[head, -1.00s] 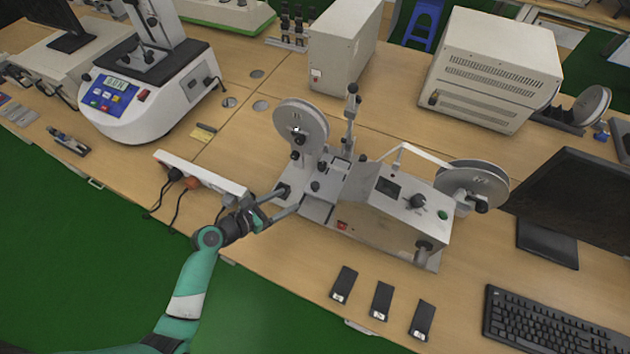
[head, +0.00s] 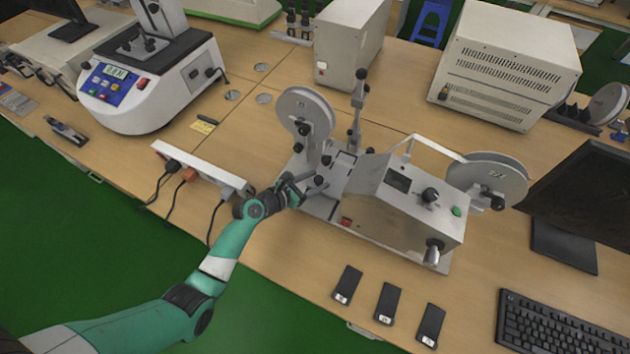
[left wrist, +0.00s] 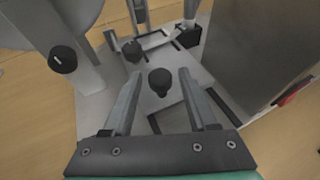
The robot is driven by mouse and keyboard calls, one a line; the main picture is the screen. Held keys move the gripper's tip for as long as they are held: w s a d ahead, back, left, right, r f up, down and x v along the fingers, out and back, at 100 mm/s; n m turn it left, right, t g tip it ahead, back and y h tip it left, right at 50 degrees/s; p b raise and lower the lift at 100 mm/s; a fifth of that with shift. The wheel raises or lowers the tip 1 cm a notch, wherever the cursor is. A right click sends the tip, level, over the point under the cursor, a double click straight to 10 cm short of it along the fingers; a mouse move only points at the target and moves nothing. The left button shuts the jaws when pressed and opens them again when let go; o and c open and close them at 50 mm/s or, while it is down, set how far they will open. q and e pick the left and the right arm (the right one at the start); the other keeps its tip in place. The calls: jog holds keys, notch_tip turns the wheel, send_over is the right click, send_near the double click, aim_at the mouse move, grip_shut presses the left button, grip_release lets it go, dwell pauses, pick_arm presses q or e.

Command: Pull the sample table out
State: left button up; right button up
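The test machine has a grey metal base (head: 297,160), a reel on each side and a sloped control box (head: 410,200). The sample table seems to be the metal plate (left wrist: 190,118) low in the middle, partly hidden by my gripper. A black knob (left wrist: 159,82) stands up from this area. My left gripper (head: 309,185) is at the machine's left side, over the base. In the left wrist view, its two fingers (left wrist: 159,88) are open, one on each side of the knob, with gaps between them and it. My right gripper is not in view.
The left reel (head: 306,112) rises just behind my left gripper. A white power strip (head: 200,168) with cables lies to the left. Three small black blocks (head: 388,303) lie in front of the machine. A keyboard (head: 560,325) and monitor (head: 585,205) are at the right.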

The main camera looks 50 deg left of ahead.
pick_arm(q)
grip_shut()
dwell(1.2)
